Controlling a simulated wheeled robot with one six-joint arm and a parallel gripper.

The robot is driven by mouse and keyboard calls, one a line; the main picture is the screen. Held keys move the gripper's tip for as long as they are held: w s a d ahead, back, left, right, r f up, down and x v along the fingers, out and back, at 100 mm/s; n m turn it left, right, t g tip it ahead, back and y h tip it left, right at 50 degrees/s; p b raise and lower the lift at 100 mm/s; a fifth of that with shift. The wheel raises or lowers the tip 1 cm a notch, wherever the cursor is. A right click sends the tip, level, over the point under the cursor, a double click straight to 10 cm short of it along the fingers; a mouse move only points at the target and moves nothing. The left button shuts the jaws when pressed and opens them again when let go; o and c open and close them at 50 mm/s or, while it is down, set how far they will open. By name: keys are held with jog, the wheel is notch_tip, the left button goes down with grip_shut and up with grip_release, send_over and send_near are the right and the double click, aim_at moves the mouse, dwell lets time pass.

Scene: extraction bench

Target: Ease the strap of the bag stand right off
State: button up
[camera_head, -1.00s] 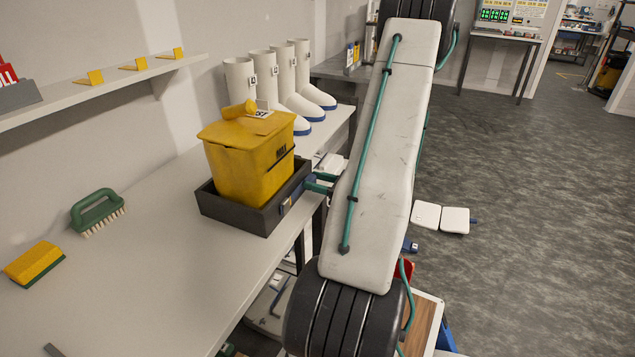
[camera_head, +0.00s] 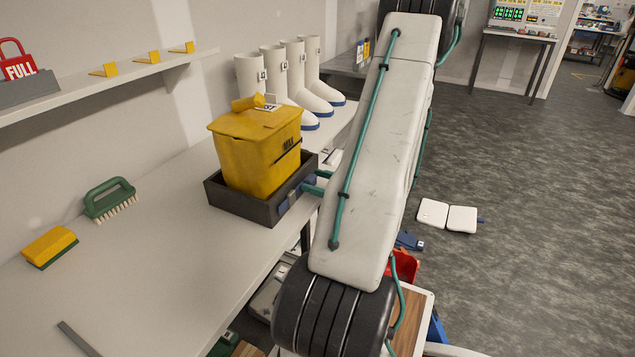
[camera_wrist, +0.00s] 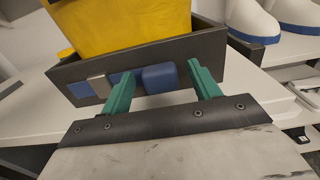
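The bag stand (camera_head: 240,205) is a dark grey open box on the bench, holding a yellow bag (camera_head: 255,160) with a folded top. A blue strap (camera_wrist: 80,90) runs along the stand's front face through a grey buckle (camera_wrist: 98,85) and ends in a thick blue tab (camera_wrist: 160,78). My gripper (camera_wrist: 163,90) has green fingers, apart, one on each side of the tab. A gap shows between the tab and the right finger; contact on the left is unclear. In the head view, my gripper (camera_head: 318,183) is at the stand's right side, partly hidden by my arm.
White boots (camera_head: 290,85) stand behind the bag. A green brush (camera_head: 110,200) and a yellow sponge (camera_head: 50,247) lie left on the bench (camera_head: 170,270).

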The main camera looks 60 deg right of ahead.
jog(key=s, duration=0.7)
jog(key=shift+s, duration=0.4)
